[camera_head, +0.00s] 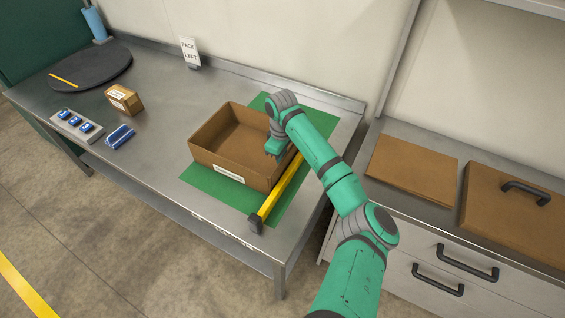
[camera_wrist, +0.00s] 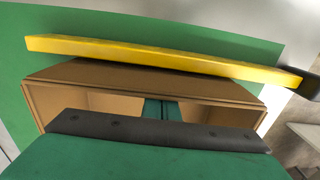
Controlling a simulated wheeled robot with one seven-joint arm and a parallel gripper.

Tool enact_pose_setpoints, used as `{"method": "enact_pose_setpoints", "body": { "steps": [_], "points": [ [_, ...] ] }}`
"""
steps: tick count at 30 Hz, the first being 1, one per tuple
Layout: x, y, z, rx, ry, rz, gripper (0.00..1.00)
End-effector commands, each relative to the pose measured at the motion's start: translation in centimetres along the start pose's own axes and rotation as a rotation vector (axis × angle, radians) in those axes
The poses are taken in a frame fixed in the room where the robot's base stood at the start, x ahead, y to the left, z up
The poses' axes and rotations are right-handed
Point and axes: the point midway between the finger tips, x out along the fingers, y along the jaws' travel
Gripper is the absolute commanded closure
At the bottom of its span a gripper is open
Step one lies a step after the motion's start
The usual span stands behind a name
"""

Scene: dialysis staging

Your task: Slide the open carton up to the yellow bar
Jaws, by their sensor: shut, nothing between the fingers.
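The open carton (camera_head: 216,166) is a brown, topless box with a white label on its front wall, standing on a green mat (camera_head: 213,187). The yellow bar (camera_head: 283,188) lies along the carton's right side, with a dark end block at its near end. In the wrist view the bar (camera_wrist: 150,53) runs just beyond the carton's wall (camera_wrist: 140,78). The two are very close; I cannot tell whether they touch. My gripper (camera_head: 275,152) is shut and empty, reaching down inside the carton near its bar-side wall. Its teal fingers (camera_wrist: 161,110) also show in the wrist view.
A small brown box (camera_head: 124,100), a blue bundle (camera_head: 119,136), a tray with blue items (camera_head: 77,123) and a dark round turntable (camera_head: 92,68) stand left on the steel table. A sign (camera_head: 190,50) stands behind. Drawers with flat cardboard (camera_head: 412,170) are at right.

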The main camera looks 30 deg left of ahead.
Motion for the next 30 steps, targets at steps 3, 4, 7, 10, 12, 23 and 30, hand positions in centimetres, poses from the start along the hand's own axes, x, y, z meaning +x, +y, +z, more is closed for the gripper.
{"method": "enact_pose_setpoints", "body": {
  "steps": [3,4,7,10,12,23,30],
  "points": [
    [0.0,0.0,-0.4,-0.001,0.0,0.0,1.0],
    [0.0,0.0,-0.5,-0.001,0.0,0.0,1.0],
    [0.1,0.0,-1.5,0.002,-0.001,0.0,1.0],
    [0.1,0.2,-2.9,0.006,0.0,-0.002,1.0],
    [-0.7,0.4,-3.5,0.012,0.001,0.001,1.0],
    [-7.8,0.4,-3.3,0.011,0.001,0.001,1.0],
    [-9.8,0.4,-3.2,0.012,0.0,0.0,1.0]
  ]
}}
